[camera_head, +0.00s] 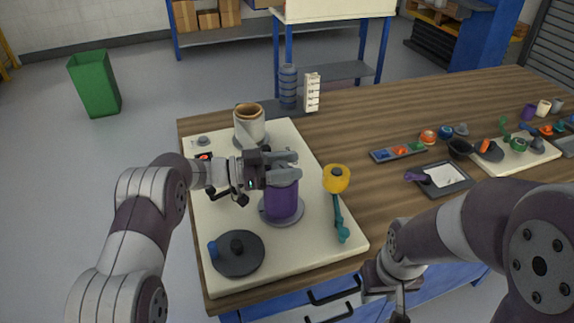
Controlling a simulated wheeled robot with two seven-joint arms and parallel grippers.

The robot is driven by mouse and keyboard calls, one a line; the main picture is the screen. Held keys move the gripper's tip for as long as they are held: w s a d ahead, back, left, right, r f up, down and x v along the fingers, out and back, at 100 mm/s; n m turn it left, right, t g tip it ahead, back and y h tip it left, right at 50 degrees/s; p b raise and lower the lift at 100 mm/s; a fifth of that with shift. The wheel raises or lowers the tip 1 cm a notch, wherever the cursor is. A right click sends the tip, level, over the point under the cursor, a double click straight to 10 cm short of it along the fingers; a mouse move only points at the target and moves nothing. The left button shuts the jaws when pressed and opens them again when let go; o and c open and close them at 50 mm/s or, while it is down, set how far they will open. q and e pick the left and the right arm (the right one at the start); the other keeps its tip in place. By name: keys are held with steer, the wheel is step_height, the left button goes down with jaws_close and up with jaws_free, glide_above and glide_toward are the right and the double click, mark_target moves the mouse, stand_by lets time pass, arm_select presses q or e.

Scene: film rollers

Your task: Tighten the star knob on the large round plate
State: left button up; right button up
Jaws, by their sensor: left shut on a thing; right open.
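A purple roller (282,204) stands upright on a grey round base (268,218). My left gripper (284,168) reaches in from the left at the top of the purple roller. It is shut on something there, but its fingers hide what. My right gripper (398,300) is low at the bottom edge, beyond the board's near right corner, open and partly cut off.
The cream board (312,262) also holds a cream roller (250,122) behind and a yellow-headed teal tool (337,182) at the right. Further right on the wooden table are a parts tray (398,150), a dark tray with white paper (440,177) and several small parts. Bare table lies between.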

arm_select(q)
steer(key=shift+s+m+g+b, duration=0.15)
steer(key=shift+m+g+b, duration=0.15)
steer(key=shift+m+g, duration=1)
steer(key=shift+g, duration=0.6)
steer(key=shift+r, duration=0.1)
steer(key=o, duration=1)
steer(key=shift+c, duration=0.2)
steer(key=w+a+b, duration=0.1)
steer(key=a, duration=1.1)
steer(key=shift+a, duration=0.3)
